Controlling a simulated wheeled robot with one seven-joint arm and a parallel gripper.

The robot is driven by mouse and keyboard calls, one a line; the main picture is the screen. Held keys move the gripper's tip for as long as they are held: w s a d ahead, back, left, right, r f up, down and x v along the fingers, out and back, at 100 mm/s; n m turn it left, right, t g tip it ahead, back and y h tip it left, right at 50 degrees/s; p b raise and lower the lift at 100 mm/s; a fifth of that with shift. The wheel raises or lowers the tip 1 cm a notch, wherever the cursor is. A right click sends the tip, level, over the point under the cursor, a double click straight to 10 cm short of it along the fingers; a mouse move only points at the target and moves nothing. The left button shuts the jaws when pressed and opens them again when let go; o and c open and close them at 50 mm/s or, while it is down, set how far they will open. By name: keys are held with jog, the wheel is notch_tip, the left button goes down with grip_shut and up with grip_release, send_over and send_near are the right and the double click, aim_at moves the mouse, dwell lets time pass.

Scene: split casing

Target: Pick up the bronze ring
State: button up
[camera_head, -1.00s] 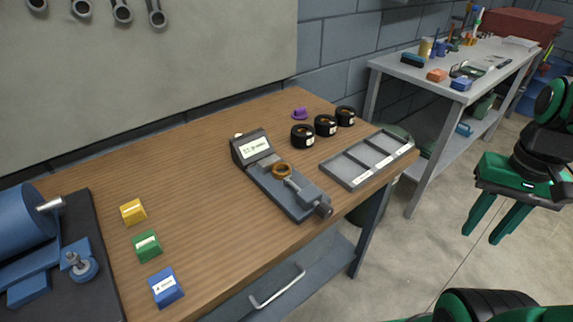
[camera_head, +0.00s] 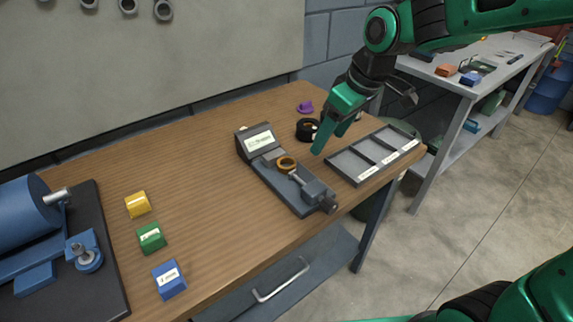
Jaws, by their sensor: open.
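The bronze ring (camera_head: 286,164) sits on the dark grey vise-like fixture (camera_head: 294,194) near the middle of the wooden bench, between its labelled block and its screw-driven jaw. My gripper (camera_head: 328,143) is green and points down over the bench, to the right of and apart from the ring. Its jaws are open, with nothing seen between the fingers. A black cylinder (camera_head: 305,131) shows just left of the fingers; the other black cylinders are hidden behind my gripper.
A grey three-compartment tray (camera_head: 357,179) lies right of the fixture. A purple piece (camera_head: 305,107) is behind. Yellow (camera_head: 137,205), green (camera_head: 151,238) and blue (camera_head: 169,280) blocks stand at left, beside a blue machine (camera_head: 22,215). The bench between blocks and fixture is clear.

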jog(key=a+n+y, duration=0.1)
jog(key=a+n, duration=0.1)
jog(key=a, duration=0.4)
send_near(289, 158)
jog(key=shift+s+a+f, duration=0.8)
jog(key=shift+s+f, duration=0.05)
jog(key=shift+f, duration=0.2)
jog(key=shift+w+x, duration=0.15)
jog(key=shift+x, duration=1.35)
jog(key=shift+w+x, duration=0.15)
jog(key=shift+x, duration=1.35)
jog(key=shift+d, duration=0.15)
jog(key=shift+c, duration=0.6)
jog(key=c, duration=1.1)
jog(key=shift+r, duration=0.1)
